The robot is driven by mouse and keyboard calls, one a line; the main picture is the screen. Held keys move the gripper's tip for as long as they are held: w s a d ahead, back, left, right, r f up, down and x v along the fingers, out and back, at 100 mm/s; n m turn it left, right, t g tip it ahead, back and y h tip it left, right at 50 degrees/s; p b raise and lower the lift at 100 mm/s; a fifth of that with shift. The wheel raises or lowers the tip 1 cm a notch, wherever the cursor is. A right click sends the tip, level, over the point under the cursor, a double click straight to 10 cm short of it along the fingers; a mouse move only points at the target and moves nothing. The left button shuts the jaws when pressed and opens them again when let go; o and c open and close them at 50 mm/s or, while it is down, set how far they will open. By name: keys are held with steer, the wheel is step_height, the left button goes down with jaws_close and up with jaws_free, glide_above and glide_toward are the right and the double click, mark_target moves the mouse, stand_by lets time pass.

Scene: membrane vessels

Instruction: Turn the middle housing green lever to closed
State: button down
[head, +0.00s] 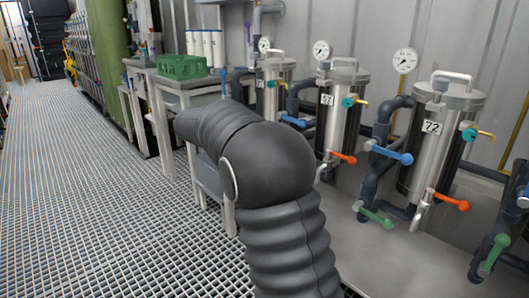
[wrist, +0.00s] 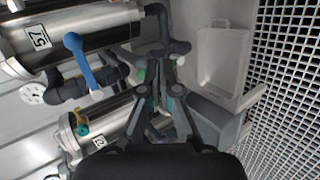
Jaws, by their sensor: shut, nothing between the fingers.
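My gripper is out of sight in the head view. In the wrist view my gripper (wrist: 160,68) is shut and empty, its fingertips at dark pipework beside the vessels. A small green part (wrist: 141,75), possibly a green lever, shows just left of the fingertips. I cannot tell whether they touch it. A vessel labelled 57 (wrist: 90,25) lies at upper left, and another vessel (wrist: 100,125) is partly hidden by the gripper.
The right housing (head: 430,165), labelled 72, has a blue lever (head: 392,153), a red lever (head: 452,202) and a green lever (head: 376,218). A blue lever (wrist: 82,58) sticks out near the gripper in the wrist view. The grating floor (head: 90,190) is open at left.

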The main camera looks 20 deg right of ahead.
steer(key=w+a+f+h, duration=0.1)
steer(key=w+f+h, duration=0.25)
steer(key=w, duration=0.45)
steer(key=w+a+f+h, duration=0.1)
steer(key=w+f+h, duration=0.25)
steer(key=w, duration=0.45)
steer(key=s+d, duration=0.3)
steer(key=d, duration=0.8)
steer(key=shift+d+f, duration=0.15)
steer(key=shift+f, duration=0.15)
steer(key=shift+s+m, duration=0.1)
steer(key=shift+m, duration=0.2)
steer(key=shift+b, duration=0.4)
